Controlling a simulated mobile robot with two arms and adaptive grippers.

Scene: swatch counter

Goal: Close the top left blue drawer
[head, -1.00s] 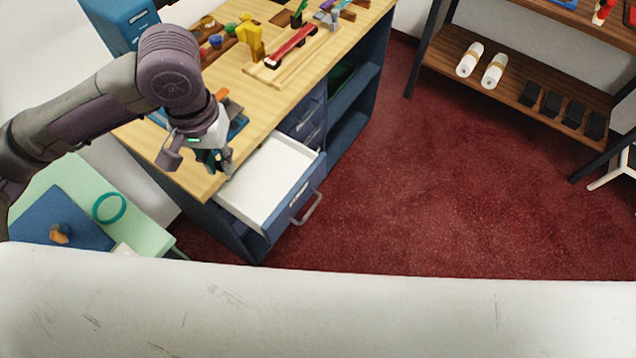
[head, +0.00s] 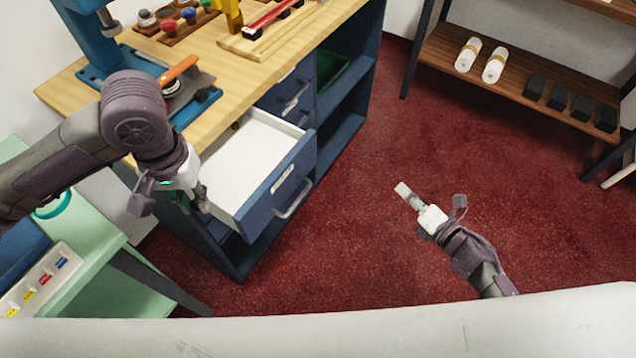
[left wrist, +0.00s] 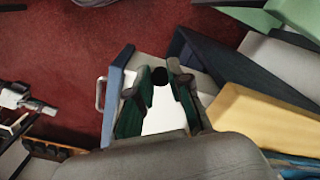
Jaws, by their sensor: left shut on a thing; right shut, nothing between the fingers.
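The blue drawer (head: 272,200), with a pale inside, a silver bar handle and a label, stands pulled out of the blue cabinet. My left gripper (head: 203,200) is at the drawer's near side wall and appears shut on it. In the left wrist view the gripper's fingers (left wrist: 162,84) reach over the drawer (left wrist: 113,100), with a dark round shape between the tips that I cannot identify. The exact contact is partly hidden. My right gripper (head: 406,193) is shut and empty above the red floor, right of the drawer and apart from it.
The wooden worktop (head: 222,62) above carries a blue press, an orange-handled tool and several small items. A mint table (head: 95,285) stands at the lower left. A shelf (head: 500,72) with white rolls and dark blocks is at the upper right. Red carpet (head: 350,240) between is clear.

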